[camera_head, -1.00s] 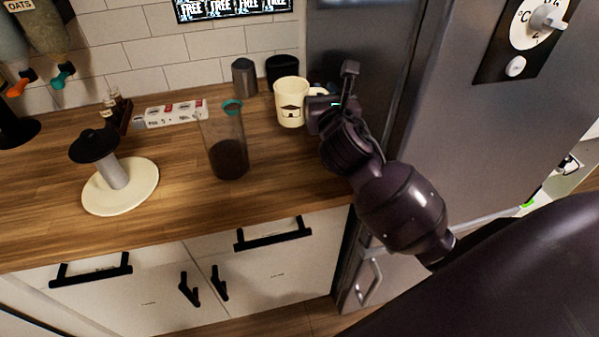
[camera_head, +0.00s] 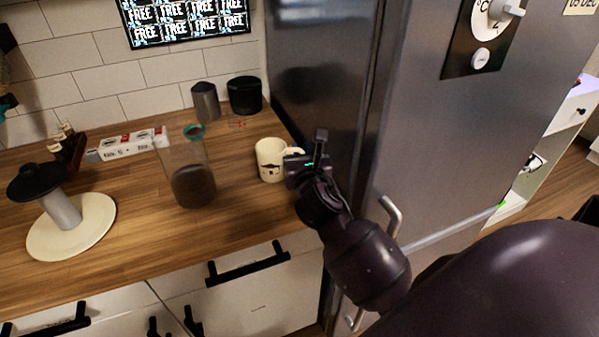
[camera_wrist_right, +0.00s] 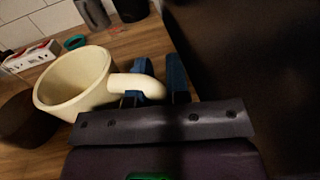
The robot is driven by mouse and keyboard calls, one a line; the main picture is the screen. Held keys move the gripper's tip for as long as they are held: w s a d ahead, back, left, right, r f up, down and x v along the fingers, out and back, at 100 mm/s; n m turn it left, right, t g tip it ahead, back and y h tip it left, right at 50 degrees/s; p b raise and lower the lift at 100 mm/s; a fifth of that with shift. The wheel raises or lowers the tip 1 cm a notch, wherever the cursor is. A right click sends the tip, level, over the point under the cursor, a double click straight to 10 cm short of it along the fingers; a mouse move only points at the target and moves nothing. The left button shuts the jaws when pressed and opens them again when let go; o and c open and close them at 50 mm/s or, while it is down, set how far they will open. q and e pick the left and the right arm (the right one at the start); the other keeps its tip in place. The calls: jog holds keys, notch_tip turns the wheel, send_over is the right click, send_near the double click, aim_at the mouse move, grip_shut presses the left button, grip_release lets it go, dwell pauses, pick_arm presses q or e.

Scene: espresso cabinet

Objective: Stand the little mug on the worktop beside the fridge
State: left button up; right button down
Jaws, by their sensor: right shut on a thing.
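A small cream mug (camera_head: 269,161) with a dark print is at the right end of the wooden worktop (camera_head: 130,229), beside the grey fridge (camera_head: 430,130). It looks close to upright in the head view; I cannot tell whether its base touches the wood. My right gripper (camera_head: 296,157) is shut on the mug's handle, from the fridge side. In the right wrist view the mug (camera_wrist_right: 75,82) is empty, and the blue-padded fingers (camera_wrist_right: 160,82) are at its handle. My left gripper is not in view.
A clear canister (camera_head: 188,180) with dark contents stands left of the mug. Dark cups (camera_head: 245,95) stand behind, against the tiled wall. A paper-roll-like stand (camera_head: 62,209) and a white power strip (camera_head: 130,144) are farther left. Bare wood lies in front of the mug.

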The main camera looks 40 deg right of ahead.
jog(key=shift+f+b, duration=0.8)
jog(key=shift+f, duration=1.7)
jog(key=shift+f, duration=0.1)
jog(key=c, duration=1.1)
grip_release()
jog(key=v, duration=1.2)
